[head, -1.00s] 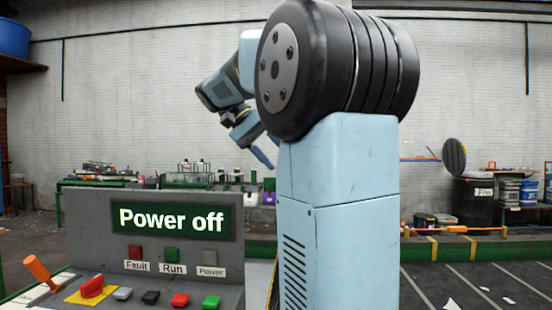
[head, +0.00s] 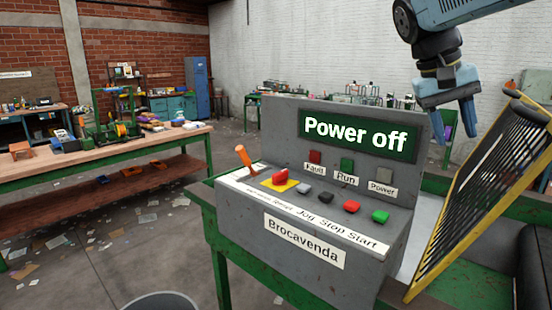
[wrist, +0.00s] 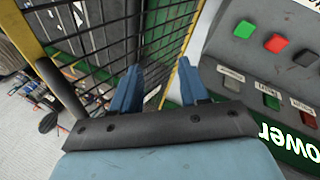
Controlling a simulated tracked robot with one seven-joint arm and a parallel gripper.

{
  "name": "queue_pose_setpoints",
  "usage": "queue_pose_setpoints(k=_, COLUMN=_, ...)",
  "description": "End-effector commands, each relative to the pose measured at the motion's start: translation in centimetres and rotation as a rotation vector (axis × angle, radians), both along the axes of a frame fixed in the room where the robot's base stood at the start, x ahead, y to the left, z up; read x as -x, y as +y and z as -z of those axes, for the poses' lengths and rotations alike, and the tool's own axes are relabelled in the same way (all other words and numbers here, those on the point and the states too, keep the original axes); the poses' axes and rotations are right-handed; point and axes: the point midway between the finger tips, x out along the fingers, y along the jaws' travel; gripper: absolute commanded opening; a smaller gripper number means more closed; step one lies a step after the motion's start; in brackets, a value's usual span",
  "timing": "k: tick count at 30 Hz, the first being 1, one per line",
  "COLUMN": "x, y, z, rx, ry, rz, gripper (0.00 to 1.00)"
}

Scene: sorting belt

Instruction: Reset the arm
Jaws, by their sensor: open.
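My gripper (head: 447,112) hangs from my blue arm at the upper right of the head view, fingers pointing down. Its two blue fingers are apart with nothing between them. It is above and to the right of the control panel (head: 279,150), near the mesh guard. In the wrist view my open gripper (wrist: 160,88) shows with the black mesh behind the fingers and the panel to the right.
A black mesh guard with a yellow frame (head: 416,286) leans up right of the panel. The panel screen (head: 355,134) reads "Power off". An orange lever (head: 243,157) and several buttons sit on its sloped face. A wooden workbench (head: 95,158) stands left, with open floor between.

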Motion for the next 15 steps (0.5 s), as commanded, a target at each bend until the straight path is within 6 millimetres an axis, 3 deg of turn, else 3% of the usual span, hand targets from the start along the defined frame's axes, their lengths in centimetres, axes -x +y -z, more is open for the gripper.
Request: queue_pose_setpoints(k=15, x=5.7, y=7.4, z=10.9, rx=-0.269, ry=-0.334, rz=-0.329, gripper=0.44)
